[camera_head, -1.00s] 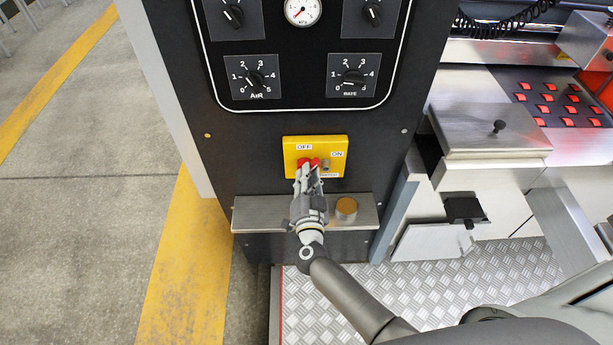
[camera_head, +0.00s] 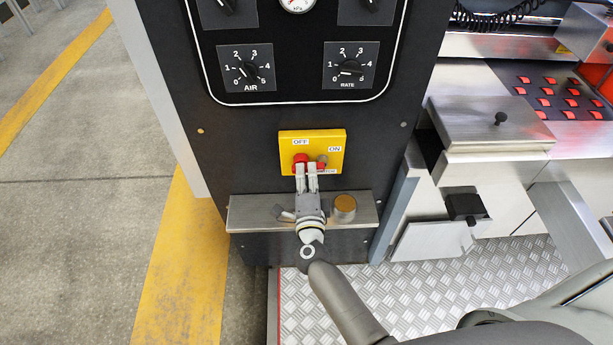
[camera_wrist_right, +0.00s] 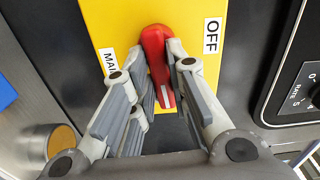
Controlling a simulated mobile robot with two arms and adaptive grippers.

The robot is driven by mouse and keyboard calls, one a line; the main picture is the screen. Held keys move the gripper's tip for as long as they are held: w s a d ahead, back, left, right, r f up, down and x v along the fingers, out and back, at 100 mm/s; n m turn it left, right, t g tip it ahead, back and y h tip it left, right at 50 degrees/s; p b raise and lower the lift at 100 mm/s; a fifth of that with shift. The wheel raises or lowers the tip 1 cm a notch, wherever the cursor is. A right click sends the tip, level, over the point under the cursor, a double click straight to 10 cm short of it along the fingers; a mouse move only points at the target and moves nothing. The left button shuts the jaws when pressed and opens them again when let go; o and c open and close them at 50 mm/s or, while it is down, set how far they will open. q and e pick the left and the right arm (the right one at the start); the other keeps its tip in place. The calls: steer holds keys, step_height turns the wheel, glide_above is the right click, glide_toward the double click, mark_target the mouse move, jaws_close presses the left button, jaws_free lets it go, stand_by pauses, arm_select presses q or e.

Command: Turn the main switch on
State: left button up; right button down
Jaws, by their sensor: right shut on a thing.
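The main switch is a red handle (camera_head: 300,159) on a yellow plate (camera_head: 335,144) low on the dark cabinet. The plate has an OFF label at its upper left and an ON label at its right. My right gripper (camera_head: 306,168) reaches up to the switch, its fingers covering part of the handle. In the right wrist view the red handle (camera_wrist_right: 155,48) stands between the fingers (camera_wrist_right: 160,75), which are closed on it. A white mark shows near its lower end. The OFF label is right of it; ON is not visible there. My left gripper is not in view.
A brass-coloured round button (camera_head: 344,206) sits on a metal ledge (camera_head: 255,212) just right of my right gripper. AIR (camera_head: 248,74) and RATE (camera_head: 347,70) dials are above the plate. Metal machine parts (camera_head: 490,130) stand at the right. Open floor (camera_head: 80,230) lies left.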

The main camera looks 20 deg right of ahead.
steer(key=shift+f+m, duration=0.15)
steer(key=shift+m, duration=0.55)
steer(key=c, duration=1.4)
jaws_free()
steer(key=v, duration=1.2)
